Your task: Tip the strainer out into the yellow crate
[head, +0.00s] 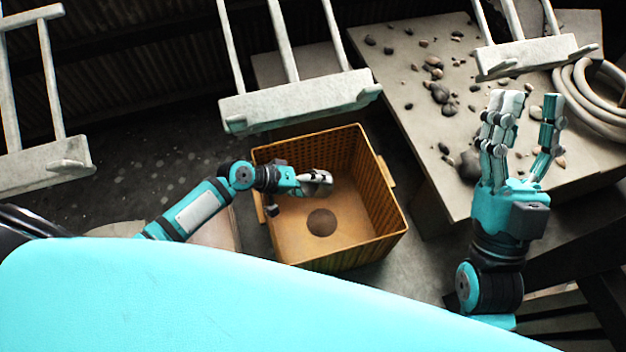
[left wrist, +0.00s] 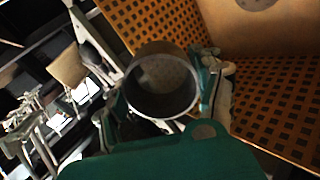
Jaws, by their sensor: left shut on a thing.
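The yellow crate (head: 385,175) stands open on the floor in the middle of the head view, with lattice walls. Its wall also shows in the left wrist view (left wrist: 285,110). My left gripper (head: 312,183) is over the crate's left part, inside its outline. It is shut on the strainer (left wrist: 165,85), a grey round cup whose open mouth shows between the fingers in the left wrist view. I cannot tell whether anything is in it. The head view mostly hides the strainer. My right gripper (head: 525,120) is open and empty, fingers upward, at the right.
A dark round patch (head: 322,222) shows on the crate's floor; I cannot tell what it is. A grey platform (head: 400,60) with scattered stones and a coiled hose (head: 590,105) is at the right. A pale hanger (head: 300,98) hangs just behind the crate.

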